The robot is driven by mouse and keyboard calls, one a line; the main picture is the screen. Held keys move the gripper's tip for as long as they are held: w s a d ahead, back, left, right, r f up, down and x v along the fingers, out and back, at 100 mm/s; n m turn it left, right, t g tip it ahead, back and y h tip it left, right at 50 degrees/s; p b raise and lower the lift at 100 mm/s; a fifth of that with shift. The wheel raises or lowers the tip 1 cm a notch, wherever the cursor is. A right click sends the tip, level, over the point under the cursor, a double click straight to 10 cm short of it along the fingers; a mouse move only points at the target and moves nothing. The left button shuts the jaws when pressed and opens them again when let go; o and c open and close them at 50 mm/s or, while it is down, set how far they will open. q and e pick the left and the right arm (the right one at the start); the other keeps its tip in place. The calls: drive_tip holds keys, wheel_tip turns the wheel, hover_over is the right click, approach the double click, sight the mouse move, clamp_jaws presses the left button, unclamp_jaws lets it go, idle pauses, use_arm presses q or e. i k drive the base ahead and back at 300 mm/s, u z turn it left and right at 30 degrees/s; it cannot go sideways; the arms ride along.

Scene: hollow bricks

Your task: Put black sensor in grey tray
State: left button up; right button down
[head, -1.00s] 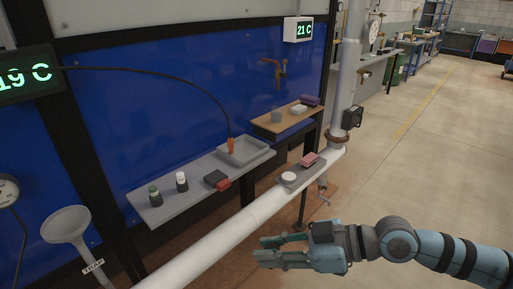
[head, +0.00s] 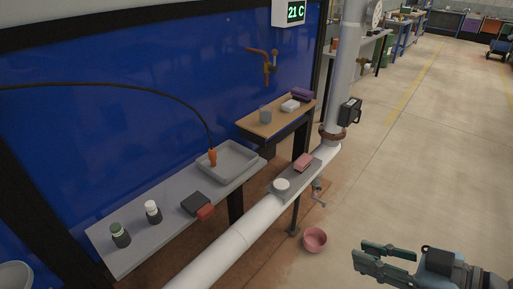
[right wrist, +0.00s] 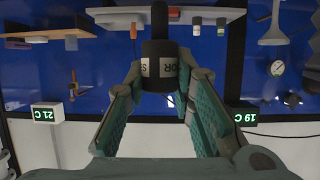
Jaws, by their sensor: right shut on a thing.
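My right gripper (right wrist: 161,85) is shut on the black sensor (right wrist: 158,52), a dark cylinder with a white lettered band, partly read and upside down in the right wrist view. The fingers press on its two sides near the tips. In the head view the right gripper (head: 362,263) is at the lower right, over open floor, and I cannot make out the sensor in it. The grey tray (head: 246,149) is shallow and sits at the far end of the grey shelf. An orange-tipped probe on a black cable stands at its left side. My left gripper is not in view.
The grey shelf (head: 160,230) also bears two small bottles (head: 120,235) and a black box with a red part (head: 196,204). A white pipe (head: 235,243) with a small plate runs before it. A wooden shelf (head: 262,128) is behind. A pink bowl (head: 314,239) is on the floor.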

sight(236, 157)
drive_tip(key=u, duration=0.4)
drive_tip(key=i, duration=0.95)
drive_tip(key=u, duration=0.8)
